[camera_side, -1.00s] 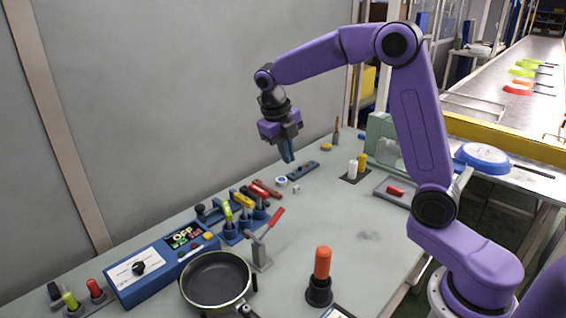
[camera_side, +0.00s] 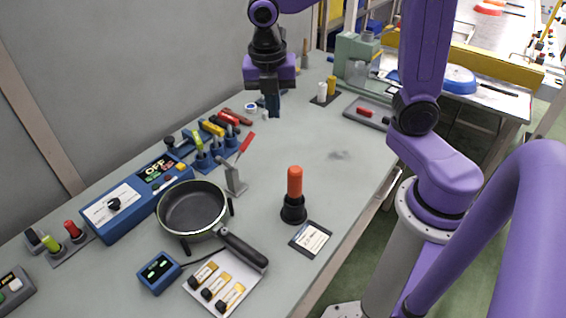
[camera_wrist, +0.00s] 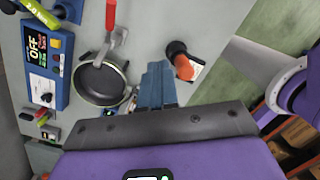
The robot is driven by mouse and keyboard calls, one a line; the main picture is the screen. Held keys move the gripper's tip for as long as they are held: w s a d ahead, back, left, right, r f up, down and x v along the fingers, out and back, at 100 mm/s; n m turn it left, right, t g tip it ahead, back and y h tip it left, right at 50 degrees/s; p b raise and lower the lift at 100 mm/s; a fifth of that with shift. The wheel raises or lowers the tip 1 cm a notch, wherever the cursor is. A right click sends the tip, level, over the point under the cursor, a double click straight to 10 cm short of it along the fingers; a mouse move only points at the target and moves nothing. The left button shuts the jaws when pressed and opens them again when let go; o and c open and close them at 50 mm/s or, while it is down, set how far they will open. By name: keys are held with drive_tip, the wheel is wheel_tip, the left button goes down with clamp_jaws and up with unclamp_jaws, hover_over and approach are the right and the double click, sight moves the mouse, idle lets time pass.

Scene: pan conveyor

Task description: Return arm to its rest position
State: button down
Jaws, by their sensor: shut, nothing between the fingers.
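My gripper (camera_side: 272,104) is the purple and dark-grey end of my arm with blue fingers. In the side view it points down above the back part of the grey workbench (camera_side: 330,190), and its fingers are together and empty. In the wrist view the blue fingers (camera_wrist: 158,85) also show close together with nothing held. A black frying pan (camera_side: 194,209) with a dark handle sits at the front left of the bench, apart from my gripper; the wrist view shows it too (camera_wrist: 100,82).
A blue control box (camera_side: 134,201) reading OFF and a row of coloured clamps (camera_side: 216,136) stand along the wall side. An orange-handled tool (camera_side: 294,188) stands upright mid-bench. A green machine (camera_side: 355,60) stands at the back. A blue pan (camera_side: 459,80) lies beyond the bench.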

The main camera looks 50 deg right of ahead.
drive_tip(key=s+d+f+m+y, duration=0.1)
drive_tip(key=s+f+m, duration=0.2)
drive_tip(key=s+m, duration=0.9)
drive_tip(key=s, duration=0.7)
drive_tip(key=shift+s+y, duration=0.25)
drive_tip(key=shift+y, duration=0.15)
